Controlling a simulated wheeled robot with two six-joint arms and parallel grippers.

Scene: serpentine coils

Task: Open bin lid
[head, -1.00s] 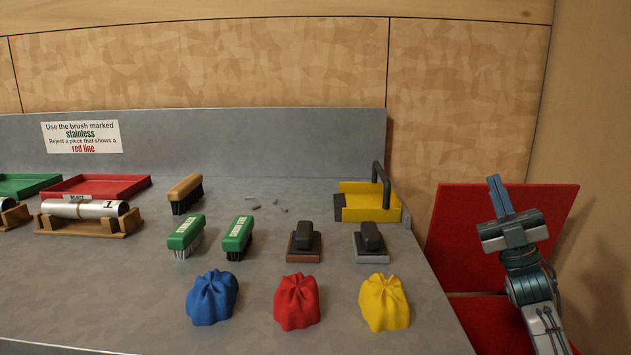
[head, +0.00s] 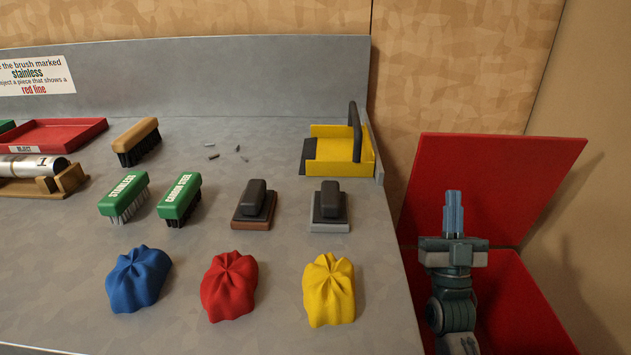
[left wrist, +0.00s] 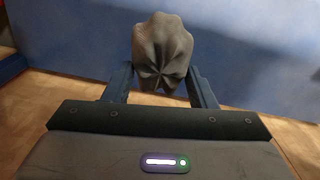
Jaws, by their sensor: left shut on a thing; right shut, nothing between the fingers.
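The red bin (head: 520,305) stands at the right, beside the bench's end. Its red lid (head: 510,165) is raised and leans back toward the wall, so the inside shows. My right gripper (head: 453,200) is shut and empty, fingers pointing up in front of the lid's lower part. I cannot tell whether it touches the lid. My right arm hides part of the bin's opening. In the left wrist view, my left gripper (left wrist: 160,88) is shut on a grey crumpled cloth (left wrist: 162,48). The left gripper is outside the head view.
On the grey bench (head: 270,290) are blue (head: 138,280), red (head: 229,286) and yellow (head: 329,290) cloths, several brushes, two dark-handled blocks and a yellow dustpan-like tool (head: 338,148). A red reject tray (head: 60,133) and a metal tube (head: 35,167) are at left.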

